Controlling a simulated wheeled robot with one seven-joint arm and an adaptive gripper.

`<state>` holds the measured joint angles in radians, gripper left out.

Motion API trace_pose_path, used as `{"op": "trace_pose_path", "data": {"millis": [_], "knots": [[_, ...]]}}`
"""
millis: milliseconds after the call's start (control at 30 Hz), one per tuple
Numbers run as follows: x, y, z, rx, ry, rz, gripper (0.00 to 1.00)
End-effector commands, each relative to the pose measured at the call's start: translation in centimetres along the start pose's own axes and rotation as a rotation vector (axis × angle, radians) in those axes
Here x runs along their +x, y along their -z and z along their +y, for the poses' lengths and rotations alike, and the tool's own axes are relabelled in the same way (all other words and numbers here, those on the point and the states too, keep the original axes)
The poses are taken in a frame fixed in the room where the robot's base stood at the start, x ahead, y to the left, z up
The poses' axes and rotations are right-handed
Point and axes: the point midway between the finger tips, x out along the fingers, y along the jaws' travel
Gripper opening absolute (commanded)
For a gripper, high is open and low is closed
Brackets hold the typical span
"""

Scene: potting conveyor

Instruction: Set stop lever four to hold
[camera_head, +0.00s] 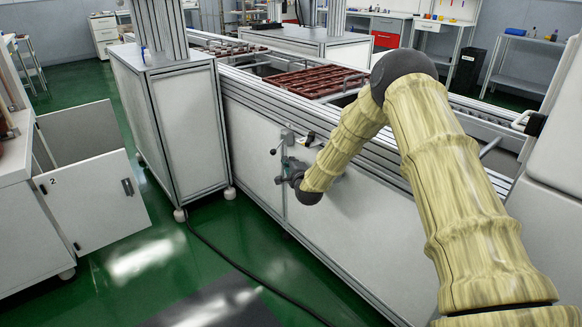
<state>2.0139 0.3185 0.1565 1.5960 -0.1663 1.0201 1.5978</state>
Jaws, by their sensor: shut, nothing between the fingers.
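My arm, in a pale ribbed cover, reaches down to the side of the conveyor (244,141). My gripper (281,180) is small in view beyond the dark wrist joint. It is shut and empty, close to the conveyor's white side panel. Small dark-tipped lever-like parts show just above it: one knob (273,152) at the left and another (310,137) at the upper right. I cannot read any lever number or hold marking, so I cannot tell which is stop lever four. I cannot tell whether my gripper touches a lever; my wrist hides part of the panel.
A brown-red slotted tray (312,81) lies on the conveyor. A white cabinet with a metal column (188,125) stands left of my gripper. An open cabinet door marked 2 (95,205) juts out at the left. A black cable (250,280) crosses the green floor.

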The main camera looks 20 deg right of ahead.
Motion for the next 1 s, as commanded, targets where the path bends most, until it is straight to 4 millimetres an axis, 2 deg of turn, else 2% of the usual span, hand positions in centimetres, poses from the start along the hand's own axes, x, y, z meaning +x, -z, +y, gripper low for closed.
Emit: {"op": "trace_pose_path", "data": {"millis": [200, 400, 1000], "knots": [[3.4, 0.0, 0.2, -0.002, 0.001, -0.001, 0.00], [5.2, 0.0, 0.1, -0.001, 0.001, 0.000, 0.00], [5.7, 0.0, 0.0, 0.008, -0.004, 0.001, 0.00]]}}
